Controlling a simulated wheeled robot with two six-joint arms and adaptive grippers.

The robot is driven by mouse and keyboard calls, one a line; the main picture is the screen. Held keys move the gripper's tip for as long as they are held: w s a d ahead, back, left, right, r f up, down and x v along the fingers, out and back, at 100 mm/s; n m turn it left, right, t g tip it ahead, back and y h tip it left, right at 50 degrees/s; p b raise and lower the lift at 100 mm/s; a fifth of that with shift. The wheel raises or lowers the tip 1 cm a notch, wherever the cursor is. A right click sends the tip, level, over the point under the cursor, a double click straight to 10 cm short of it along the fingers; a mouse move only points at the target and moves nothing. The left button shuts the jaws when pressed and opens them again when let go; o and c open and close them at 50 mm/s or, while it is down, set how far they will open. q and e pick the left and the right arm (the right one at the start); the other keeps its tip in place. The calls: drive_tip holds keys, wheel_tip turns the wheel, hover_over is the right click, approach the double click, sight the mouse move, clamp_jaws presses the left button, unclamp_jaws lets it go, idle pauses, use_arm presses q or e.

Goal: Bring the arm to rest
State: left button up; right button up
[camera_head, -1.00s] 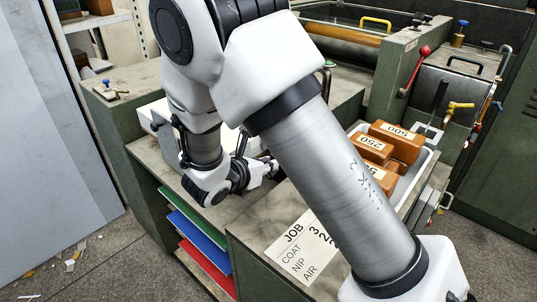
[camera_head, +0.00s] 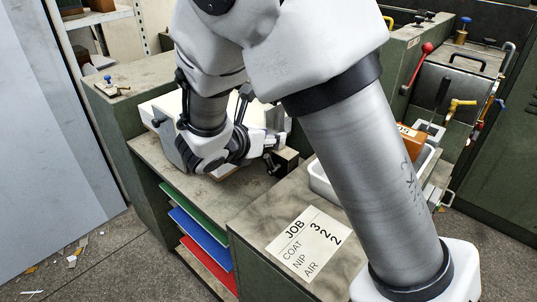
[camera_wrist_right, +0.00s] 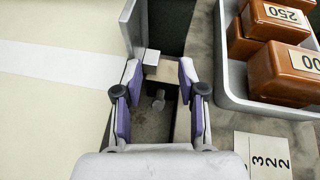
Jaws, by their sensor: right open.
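My right arm crosses the middle of the head view, its large grey tube hiding much of the right bench. My right gripper (camera_head: 274,152) is beside the white-sided feeder box (camera_head: 163,119), near the gap between the benches. In the right wrist view the purple-padded fingers (camera_wrist_right: 158,76) are open, with nothing held between them. Below them show a tan block, a small white block and a bolt-like knob (camera_wrist_right: 158,101). I cannot tell whether the fingers touch anything. My left gripper is not in view.
A cream board with a white band (camera_wrist_right: 55,58) lies left in the wrist view. A grey tray (camera_wrist_right: 234,91) of orange-brown weights (camera_wrist_right: 283,75) stands close on the right. A job card (camera_head: 308,243) lies on the near bench. Coloured sheets (camera_head: 199,238) fill the shelves below.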

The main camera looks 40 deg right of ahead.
drive_tip(key=shift+r, duration=1.5)
